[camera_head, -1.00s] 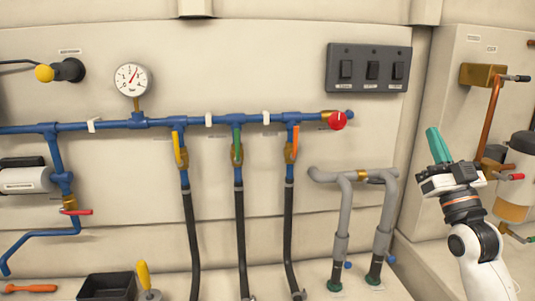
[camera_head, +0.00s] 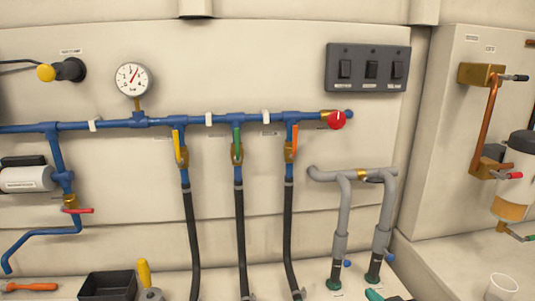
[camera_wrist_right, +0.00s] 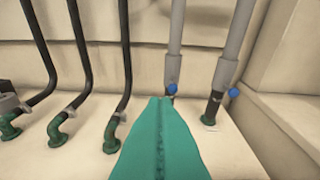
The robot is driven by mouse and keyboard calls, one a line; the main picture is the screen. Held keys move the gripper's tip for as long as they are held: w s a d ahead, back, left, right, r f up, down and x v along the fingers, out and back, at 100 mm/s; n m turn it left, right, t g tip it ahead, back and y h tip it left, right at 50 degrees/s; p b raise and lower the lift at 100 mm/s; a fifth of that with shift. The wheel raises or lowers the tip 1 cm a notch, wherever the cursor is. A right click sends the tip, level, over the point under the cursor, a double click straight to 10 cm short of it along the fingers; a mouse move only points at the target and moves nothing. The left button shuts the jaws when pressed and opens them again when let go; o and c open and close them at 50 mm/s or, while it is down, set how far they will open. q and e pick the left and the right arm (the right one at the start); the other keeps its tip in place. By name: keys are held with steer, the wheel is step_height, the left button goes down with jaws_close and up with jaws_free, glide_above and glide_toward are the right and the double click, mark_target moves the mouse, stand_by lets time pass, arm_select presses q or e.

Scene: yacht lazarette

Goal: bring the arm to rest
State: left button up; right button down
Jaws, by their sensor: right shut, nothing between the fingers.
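My right gripper (camera_head: 376,296) shows only as a green fingertip at the bottom edge of the head view, below the grey pipes. In the right wrist view its green fingers (camera_wrist_right: 160,135) are together, with nothing between them. They point at the bench in front of the pipe feet and appear clear of them. The rest of my right arm is out of the head view. My left gripper is in neither view.
A blue manifold (camera_head: 105,125) with coloured valve levers runs along the wall. Black hoses (camera_head: 240,235) and grey pipes (camera_head: 343,215) come down to the bench. A black tray (camera_head: 107,285) stands at lower left, a white cup (camera_head: 502,287) at lower right.

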steer(key=s+a+f+g+h, duration=0.1)
steer(key=s+f+g, duration=0.55)
steer(key=s, duration=0.65)
steer(key=s+a+f+g+h, duration=0.1)
steer(key=s+f+g, duration=0.3)
steer(key=s+f, duration=0.75)
steer(key=s+f+g, duration=0.1)
steer(key=s+f, duration=0.1)
steer(key=f, duration=1)
steer(key=s+f+g, duration=0.1)
steer(key=s+f, duration=0.1)
steer(key=f, duration=0.9)
steer(key=s+d+f+g, duration=0.1)
steer(key=s+d+f, duration=0.1)
steer(key=s+f, duration=1.4)
steer(key=shift+s+d+f, duration=0.3)
steer(key=shift+f, duration=0.3)
